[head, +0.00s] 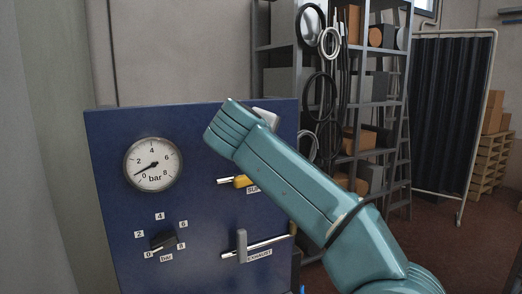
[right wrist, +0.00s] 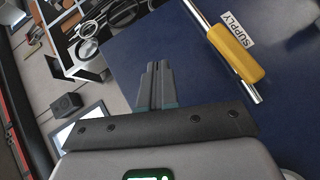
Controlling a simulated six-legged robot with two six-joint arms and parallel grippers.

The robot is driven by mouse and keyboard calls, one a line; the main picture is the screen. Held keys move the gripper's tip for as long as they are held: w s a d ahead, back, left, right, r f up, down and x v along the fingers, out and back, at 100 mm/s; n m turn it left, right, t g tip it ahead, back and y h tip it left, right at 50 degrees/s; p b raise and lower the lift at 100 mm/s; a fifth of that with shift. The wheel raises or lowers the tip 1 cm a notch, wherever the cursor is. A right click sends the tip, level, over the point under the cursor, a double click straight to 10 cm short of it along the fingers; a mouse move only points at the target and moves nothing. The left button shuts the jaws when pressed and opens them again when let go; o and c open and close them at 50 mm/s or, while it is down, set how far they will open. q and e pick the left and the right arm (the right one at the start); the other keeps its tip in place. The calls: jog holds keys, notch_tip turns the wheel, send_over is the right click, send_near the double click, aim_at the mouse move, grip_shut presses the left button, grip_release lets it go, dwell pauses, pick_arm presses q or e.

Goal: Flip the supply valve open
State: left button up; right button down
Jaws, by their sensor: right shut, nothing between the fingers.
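The supply valve's yellow handle (head: 243,181) sits on a silver pipe on the blue panel (head: 118,215), partly hidden by my right arm in the head view. In the right wrist view the yellow handle (right wrist: 236,52) appears to lie along the pipe, beside the SUPPLY label (right wrist: 237,29). My right gripper (right wrist: 157,68) is shut and empty, with its fingers apart from the handle, to its left in that view. My right arm hides its fingers in the head view. My left gripper is not in view.
The exhaust valve's grey handle (head: 242,246) stands upright across its pipe, lower on the panel. A pressure gauge (head: 153,164) points near 0, above a black knob (head: 163,240). Shelving (head: 345,159) with hoses and boxes stands behind; a dark curtain screen (head: 450,110) is at right.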

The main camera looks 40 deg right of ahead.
jog(key=s+r, duration=0.1)
jog(key=s+a+r, duration=0.1)
jog(key=s+r, duration=0.1)
jog(key=shift+s+a+r, duration=0.1)
jog(key=shift+r, duration=0.15)
dwell(0.4)
jog(key=shift+s, duration=0.1)
